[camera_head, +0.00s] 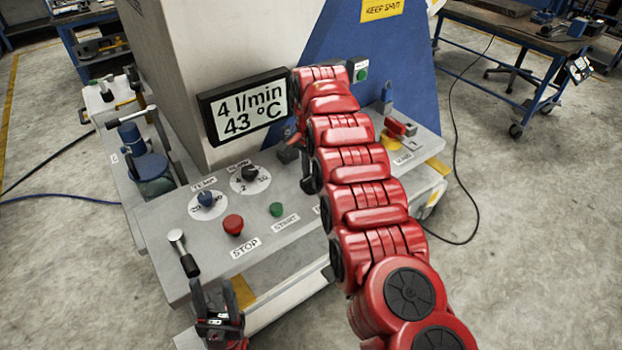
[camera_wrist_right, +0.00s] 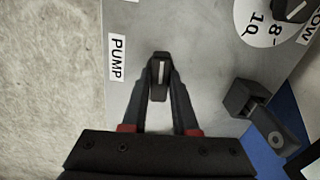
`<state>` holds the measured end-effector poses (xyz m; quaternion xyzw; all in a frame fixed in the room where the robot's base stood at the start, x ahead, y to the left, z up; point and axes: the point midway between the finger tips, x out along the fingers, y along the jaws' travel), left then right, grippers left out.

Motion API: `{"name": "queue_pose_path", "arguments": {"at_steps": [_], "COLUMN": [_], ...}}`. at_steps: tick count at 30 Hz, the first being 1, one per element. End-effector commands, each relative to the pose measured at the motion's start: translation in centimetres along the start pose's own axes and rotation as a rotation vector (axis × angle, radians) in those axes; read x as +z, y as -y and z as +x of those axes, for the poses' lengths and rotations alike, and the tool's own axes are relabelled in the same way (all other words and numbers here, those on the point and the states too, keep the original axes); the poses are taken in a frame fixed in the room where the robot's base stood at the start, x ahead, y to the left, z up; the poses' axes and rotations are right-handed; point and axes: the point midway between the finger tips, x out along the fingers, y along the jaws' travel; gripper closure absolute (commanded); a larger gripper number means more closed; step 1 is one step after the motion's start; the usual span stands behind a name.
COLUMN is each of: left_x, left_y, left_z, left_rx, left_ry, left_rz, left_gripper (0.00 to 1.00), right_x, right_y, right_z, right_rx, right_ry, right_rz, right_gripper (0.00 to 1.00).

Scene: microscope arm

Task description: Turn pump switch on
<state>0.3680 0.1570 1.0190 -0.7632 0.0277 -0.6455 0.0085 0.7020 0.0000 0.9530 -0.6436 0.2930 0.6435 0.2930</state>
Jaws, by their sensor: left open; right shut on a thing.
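The pump switch (camera_wrist_right: 159,75) is a small black knob with a white line, next to the PUMP label (camera_wrist_right: 117,57) in the right wrist view. The white line runs nearly up and down in that view. My right gripper (camera_wrist_right: 159,92) is shut on the knob, one finger on each side. In the head view my red right arm hides the switch and most of this gripper. My left gripper (camera_head: 213,296) is open and empty at the front left edge of the panel.
The grey panel (camera_head: 165,217) carries a red STOP button (camera_head: 233,224), a green START button (camera_head: 276,209), a TEMP dial (camera_head: 206,198) and a flow dial (camera_wrist_right: 292,10). A display (camera_head: 245,106) reads 4 l/min, 43 °C. A black block (camera_wrist_right: 258,108) sits close to the right gripper.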

Motion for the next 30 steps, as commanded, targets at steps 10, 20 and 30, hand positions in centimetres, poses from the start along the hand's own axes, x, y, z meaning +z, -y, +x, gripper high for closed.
{"name": "queue_pose_path", "arguments": {"at_steps": [10, 20, 30], "left_x": [0.07, 0.08, 0.07], "left_y": [-0.02, -0.02, -0.02], "left_z": [-0.45, -0.46, -0.46], "left_rx": [0.000, 0.000, 0.000], "left_ry": [0.000, 0.000, 0.000], "left_rz": [0.000, 0.000, 0.000], "left_gripper": [0.50, 0.50, 0.50], "right_x": [0.00, 0.00, 0.00], "right_y": [0.00, 0.00, 0.01], "right_z": [0.02, -0.02, -0.02], "right_rx": [0.000, 0.000, 0.000], "right_ry": [0.001, 0.001, 0.000], "right_rz": [0.095, 0.105, 0.104], "right_gripper": [1.00, 1.00, 0.43]}}
